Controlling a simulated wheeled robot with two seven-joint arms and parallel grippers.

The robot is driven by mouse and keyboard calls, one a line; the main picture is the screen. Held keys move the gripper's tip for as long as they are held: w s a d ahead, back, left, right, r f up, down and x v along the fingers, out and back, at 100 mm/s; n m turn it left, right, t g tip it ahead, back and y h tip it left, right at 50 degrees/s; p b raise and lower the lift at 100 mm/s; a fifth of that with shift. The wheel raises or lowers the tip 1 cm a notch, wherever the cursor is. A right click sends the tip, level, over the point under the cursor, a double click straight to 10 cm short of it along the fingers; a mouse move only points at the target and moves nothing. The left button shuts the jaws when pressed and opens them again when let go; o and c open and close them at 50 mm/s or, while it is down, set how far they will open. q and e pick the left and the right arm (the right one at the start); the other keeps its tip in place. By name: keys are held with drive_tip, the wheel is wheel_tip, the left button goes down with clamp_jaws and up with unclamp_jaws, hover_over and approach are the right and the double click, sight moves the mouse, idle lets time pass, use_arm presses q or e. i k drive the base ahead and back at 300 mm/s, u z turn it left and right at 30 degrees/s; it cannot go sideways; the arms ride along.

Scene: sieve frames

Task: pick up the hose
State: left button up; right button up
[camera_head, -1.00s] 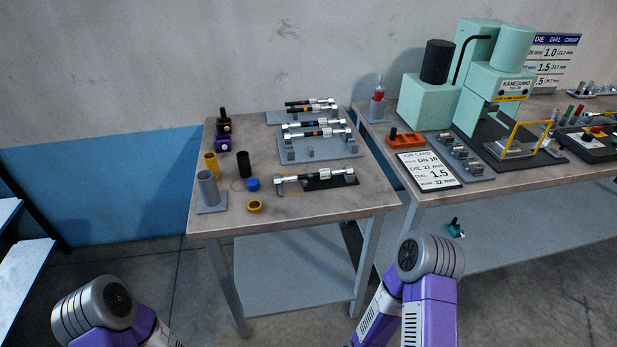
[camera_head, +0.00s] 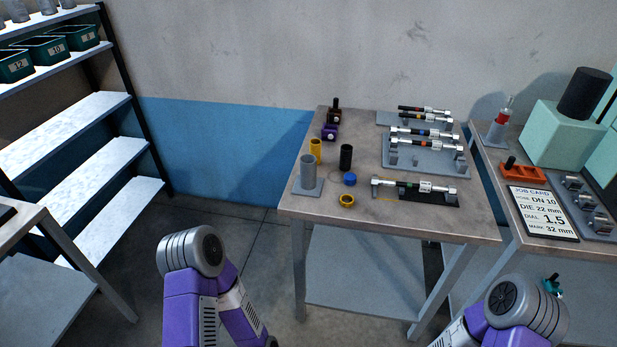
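Several dark hoses with silver end fittings lie on the middle table; which one the task means I cannot tell. The front hose (camera_head: 410,185) has a green band and rests on a small black stand (camera_head: 440,198).
The table (camera_head: 460,222) also holds a grey cup (camera_head: 308,172), a yellow tube (camera_head: 316,150), a black cylinder (camera_head: 346,157), a blue cap (camera_head: 350,179) and a yellow ring (camera_head: 347,200). A job card (camera_head: 541,213) lies on the right bench. Shelves (camera_head: 75,120) with green bins stand left.

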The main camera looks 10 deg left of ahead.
sight(425, 187)
drive_tip(key=z, duration=1.55)
drive_tip(key=i, duration=0.8)
drive_tip(key=u, duration=1)
